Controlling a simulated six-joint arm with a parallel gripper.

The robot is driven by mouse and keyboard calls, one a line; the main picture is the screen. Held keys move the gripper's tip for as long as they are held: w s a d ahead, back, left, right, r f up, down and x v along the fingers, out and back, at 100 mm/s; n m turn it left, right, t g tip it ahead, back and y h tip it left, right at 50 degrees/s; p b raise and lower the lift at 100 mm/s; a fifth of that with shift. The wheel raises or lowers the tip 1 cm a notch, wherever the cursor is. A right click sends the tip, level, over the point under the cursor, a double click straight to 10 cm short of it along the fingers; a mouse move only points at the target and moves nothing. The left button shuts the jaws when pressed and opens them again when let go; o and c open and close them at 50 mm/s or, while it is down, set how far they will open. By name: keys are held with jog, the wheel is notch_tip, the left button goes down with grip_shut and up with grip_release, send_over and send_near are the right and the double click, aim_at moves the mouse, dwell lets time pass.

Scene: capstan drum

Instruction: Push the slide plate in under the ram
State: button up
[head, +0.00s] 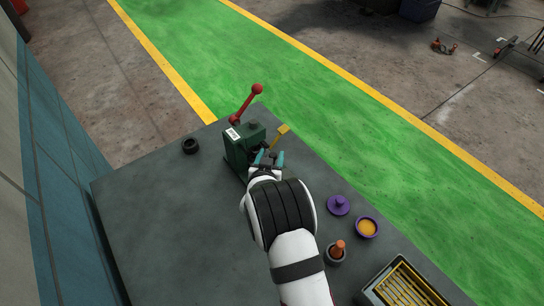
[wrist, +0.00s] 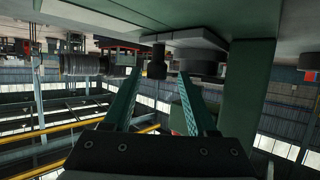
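The green press (head: 240,146) stands at the back of the table, with a red ball-ended lever (head: 246,103) rising from it. My gripper (head: 270,157) is at its near right side, with its teal fingers apart. In the upside-down wrist view, a light grey plate (wrist: 188,38), apparently the slide plate, lies against the green base (wrist: 230,15). A dark knob (wrist: 157,62) shows between my open fingertips, with a gap on each side. A wider dark round piece (wrist: 201,62) is beside it, near the green column (wrist: 248,100). I cannot clearly tell the ram.
A yellow paddle-like piece (head: 281,132) sticks out at the press's right. A black ring (head: 190,146) lies to the left. A purple lid (head: 339,205), a purple-rimmed yellow pot (head: 367,227), an orange-handled tool in a cup (head: 337,250) and a slotted tray (head: 405,286) stand to the right.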

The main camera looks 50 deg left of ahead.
jog(key=shift+d, duration=0.1)
jog(key=v, duration=1.5)
jog(key=shift+s+d, duration=0.25)
jog(key=shift+r, duration=0.15)
